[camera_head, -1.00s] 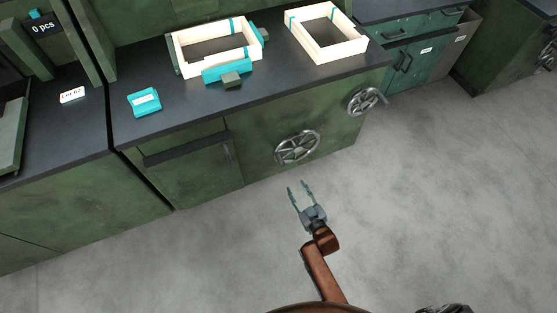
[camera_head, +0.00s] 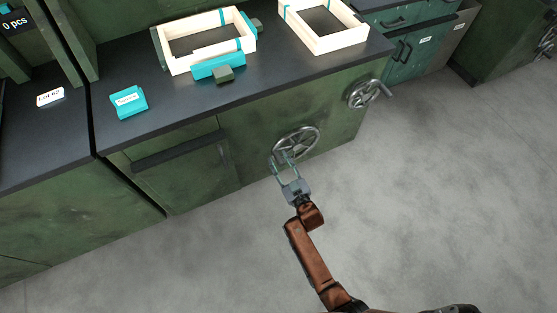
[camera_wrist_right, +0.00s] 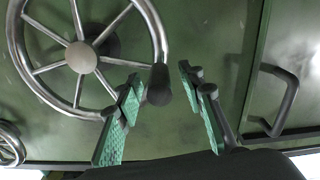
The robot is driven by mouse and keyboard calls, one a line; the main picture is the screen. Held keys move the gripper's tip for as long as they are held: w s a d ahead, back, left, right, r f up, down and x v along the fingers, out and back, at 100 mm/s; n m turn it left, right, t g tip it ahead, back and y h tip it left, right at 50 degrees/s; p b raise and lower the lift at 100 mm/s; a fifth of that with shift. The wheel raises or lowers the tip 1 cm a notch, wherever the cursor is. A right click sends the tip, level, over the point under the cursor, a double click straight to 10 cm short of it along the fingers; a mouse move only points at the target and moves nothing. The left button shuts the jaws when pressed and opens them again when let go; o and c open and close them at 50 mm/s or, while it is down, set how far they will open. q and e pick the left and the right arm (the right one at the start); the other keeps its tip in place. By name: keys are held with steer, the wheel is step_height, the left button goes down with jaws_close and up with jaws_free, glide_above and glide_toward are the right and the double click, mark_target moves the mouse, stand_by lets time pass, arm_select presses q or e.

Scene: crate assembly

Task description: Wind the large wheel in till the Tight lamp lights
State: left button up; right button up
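The large wheel (camera_head: 298,143) is a grey metal handwheel with several spokes on the green cabinet front. Its hub (camera_wrist_right: 81,57) and rim show close up in the right wrist view. Its dark handle knob (camera_wrist_right: 159,86) lies between the fingers of my right gripper (camera_head: 284,157), near the fingertips. The gripper is open, with a gap visible on both sides of the knob. My left gripper is not in view. I cannot make out a Tight lamp.
A smaller handwheel (camera_head: 364,93) sticks out to the right. A cabinet door handle (camera_wrist_right: 278,101) is beside the gripper in the wrist view. Two wooden crate frames (camera_head: 163,49) and a teal box (camera_head: 129,102) rest on the worktop. Floor in front is clear.

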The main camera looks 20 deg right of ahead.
steer(key=shift+c, duration=0.6)
jaws_close()
